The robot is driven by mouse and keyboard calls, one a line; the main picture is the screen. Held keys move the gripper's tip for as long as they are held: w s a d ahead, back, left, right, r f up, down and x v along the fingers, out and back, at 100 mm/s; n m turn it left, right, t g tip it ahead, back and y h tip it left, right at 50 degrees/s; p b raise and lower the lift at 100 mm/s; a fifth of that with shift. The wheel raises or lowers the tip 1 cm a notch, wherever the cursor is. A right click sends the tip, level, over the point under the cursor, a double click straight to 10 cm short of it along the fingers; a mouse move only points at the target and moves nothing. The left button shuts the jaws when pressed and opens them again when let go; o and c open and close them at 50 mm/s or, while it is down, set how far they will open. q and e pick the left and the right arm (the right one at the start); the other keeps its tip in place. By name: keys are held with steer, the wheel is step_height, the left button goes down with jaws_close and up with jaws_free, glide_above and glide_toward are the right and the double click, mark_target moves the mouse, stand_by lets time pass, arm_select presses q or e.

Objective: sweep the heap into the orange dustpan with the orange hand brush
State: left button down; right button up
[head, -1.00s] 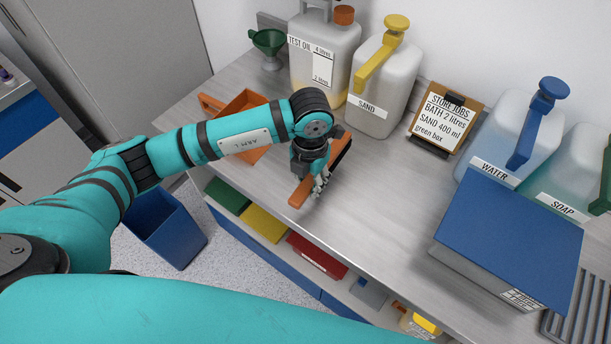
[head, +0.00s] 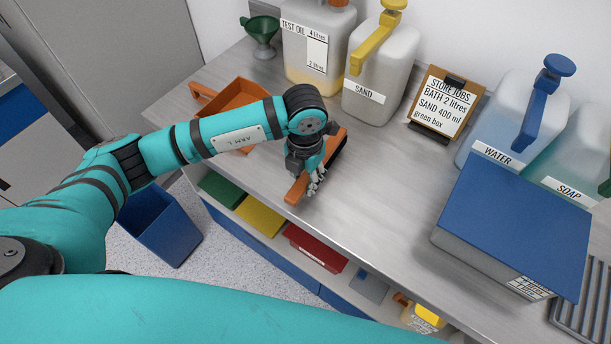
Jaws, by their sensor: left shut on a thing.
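The orange hand brush (head: 296,190) is on or just above the bench, slanting from its handle end near the front edge to its dark-bristled head farther back. My left gripper (head: 315,180) is shut on the brush from above and covers its middle. The orange dustpan (head: 228,95) lies on the bench to the left, partly hidden behind my left forearm. I see no heap; my arm or the brush may hide it. My right gripper is not in view.
A green funnel (head: 262,32), a test oil jug (head: 312,50), a sand jug (head: 385,75) and a clipboard (head: 447,100) stand along the back. A blue-topped box (head: 515,225) is at the right. The bench between brush and box is clear. A blue bin (head: 160,225) stands on the floor.

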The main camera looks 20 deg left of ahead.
arm_select(q)
step_height(320, 180, down, 2)
steer(key=shift+f+b, duration=0.1)
steer(key=shift+b, duration=0.7)
steer(key=shift+w+a, duration=0.1)
steer(key=shift+a, duration=0.25)
steer(key=shift+w+a+r+b, duration=0.1)
steer(key=shift+w+a+b, duration=0.15)
steer(key=shift+a, duration=0.5)
steer(key=shift+w+a+r+b, duration=0.1)
steer(key=shift+w+a, duration=0.1)
steer(key=shift+a, duration=0.55)
steer(key=shift+w+a+b, duration=0.2)
steer(key=shift+w+a, duration=0.05)
steer(key=shift+a, duration=0.5)
steer(key=shift+w+a+b, duration=0.5)
steer(key=shift+a+b, duration=0.1)
steer(key=shift+a, duration=1.1)
steer(key=shift+w+a+b, duration=0.45)
steer(key=shift+a+b, duration=0.15)
steer(key=shift+a, duration=1.05)
steer(key=shift+w+a+b, duration=0.5)
steer(key=shift+a+b, duration=0.1)
steer(key=shift+a, duration=1.1)
steer(key=shift+r+p, duration=1.3)
steer(key=shift+r, duration=1.05)
steer(key=shift+d, duration=0.1)
